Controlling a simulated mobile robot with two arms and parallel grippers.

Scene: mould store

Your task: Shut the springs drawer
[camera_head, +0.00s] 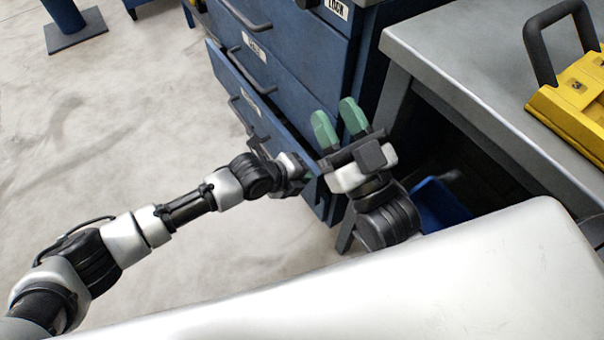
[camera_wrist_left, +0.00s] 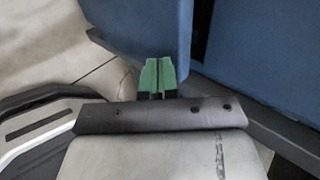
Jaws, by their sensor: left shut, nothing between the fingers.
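A blue drawer (camera_head: 233,82) stands out from the blue cabinet (camera_head: 310,55), its front facing left with a dark handle; its label is too small to read, so I cannot tell its name. My left gripper (camera_head: 309,177) is at the near end of this drawer's front, partly hidden behind my right gripper. In the left wrist view its green fingers (camera_wrist_left: 159,76) are together and empty, at the lower edge of a blue panel (camera_wrist_left: 145,30); I cannot tell whether they touch it. My right gripper (camera_head: 334,110) is open and empty, above the drawer's near end.
A grey worktable (camera_head: 470,75) stands right of the cabinet, bearing a yellow object (camera_head: 575,100) with a dark handle. A blue item (camera_head: 440,205) lies beneath the table. The pale floor (camera_head: 100,130) left of the cabinet is clear. A blue post (camera_head: 65,18) stands far left.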

